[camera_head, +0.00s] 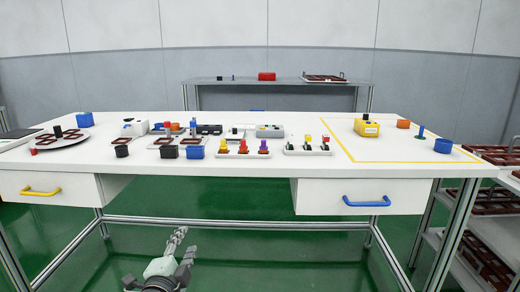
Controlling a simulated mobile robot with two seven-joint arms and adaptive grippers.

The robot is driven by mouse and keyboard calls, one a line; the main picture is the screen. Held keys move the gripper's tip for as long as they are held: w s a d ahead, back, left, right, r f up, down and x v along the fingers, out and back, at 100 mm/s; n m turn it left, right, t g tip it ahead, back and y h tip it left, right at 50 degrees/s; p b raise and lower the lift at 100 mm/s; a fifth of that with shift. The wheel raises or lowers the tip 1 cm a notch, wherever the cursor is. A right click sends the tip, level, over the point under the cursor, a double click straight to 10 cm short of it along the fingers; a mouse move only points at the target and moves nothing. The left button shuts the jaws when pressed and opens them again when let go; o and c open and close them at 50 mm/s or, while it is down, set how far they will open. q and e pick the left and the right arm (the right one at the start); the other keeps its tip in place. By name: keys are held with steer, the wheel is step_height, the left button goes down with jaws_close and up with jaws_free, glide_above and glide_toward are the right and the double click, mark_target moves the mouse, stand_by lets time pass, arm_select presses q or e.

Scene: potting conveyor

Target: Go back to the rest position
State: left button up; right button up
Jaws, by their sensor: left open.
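My left gripper (186,242) shows low in the head view, left of the middle, in front of the white workbench (250,185) and below its top. Its two grey fingers stand apart with nothing between them, and it touches nothing that I can see. Green floor lies behind it in the picture. My right gripper is not in view.
The bench has a drawer with a yellow handle (40,191) and one with a blue handle (366,201). Small boxes, trays and coloured parts stand on top, including a yellow box (367,127). A rack (466,245) of brown trays stands at right.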

arm_select(q)
steer(key=s+a+f+n+g+y, duration=0.1)
steer(key=s+a+f+n+g, duration=0.25)
steer(key=s+f, duration=0.35)
steer(key=s+a+f+n+g+y, duration=0.1)
steer(key=s+a+f+n+g, duration=0.3)
steer(key=f, duration=0.5)
steer(key=s+f+n+g, duration=0.2)
steer(key=s+f, duration=0.3)
steer(key=s, duration=0.5)
steer(key=s+f+n+g+p, duration=0.1)
steer(key=s+f+n+g, duration=0.2)
steer(key=s, duration=0.7)
step_height(320, 180, down, 2)
steer(key=shift+a+f, duration=0.15)
steer(key=shift+a, duration=0.3)
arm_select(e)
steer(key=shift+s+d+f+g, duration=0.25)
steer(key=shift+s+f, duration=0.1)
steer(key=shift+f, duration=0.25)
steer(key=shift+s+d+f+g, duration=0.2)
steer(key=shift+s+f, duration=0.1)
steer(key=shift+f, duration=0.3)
arm_select(q)
steer(key=shift+s+g, duration=0.1)
steer(key=shift+g, duration=0.15)
